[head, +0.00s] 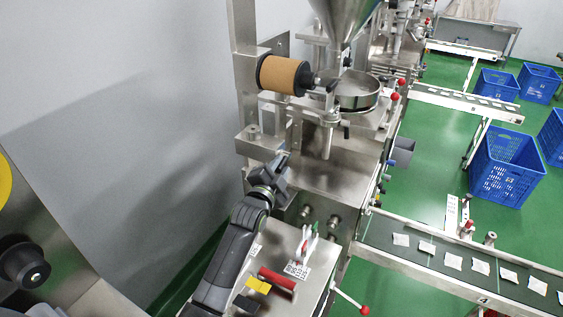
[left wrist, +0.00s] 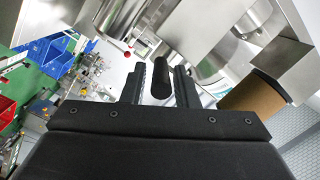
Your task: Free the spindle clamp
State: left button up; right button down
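A brown roll (head: 284,76) with black ends sits on a horizontal spindle on the steel column. A dark clamp piece (head: 326,85) shows at the spindle's right end; its exact setting is too small to tell. The roll also shows at the right of the left wrist view (left wrist: 251,94). My left gripper (head: 280,162) is below the roll, apart from it, pointing up. In the left wrist view my left gripper (left wrist: 160,86) is open, its fingers on either side of a black rounded handle (left wrist: 161,80), with gaps; I cannot tell its depth. My right gripper is not in view.
A steel funnel (head: 344,16) and round pan (head: 358,92) stand right of the roll. A steel bench (head: 316,290) below holds a red-handled tool (head: 277,279) and a yellow block (head: 258,285). A conveyor (head: 425,247) with several teabags runs right. Blue crates (head: 507,167) stand beyond.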

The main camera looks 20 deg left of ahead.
pick_arm(q)
jog(key=shift+w, duration=0.65)
grip_shut()
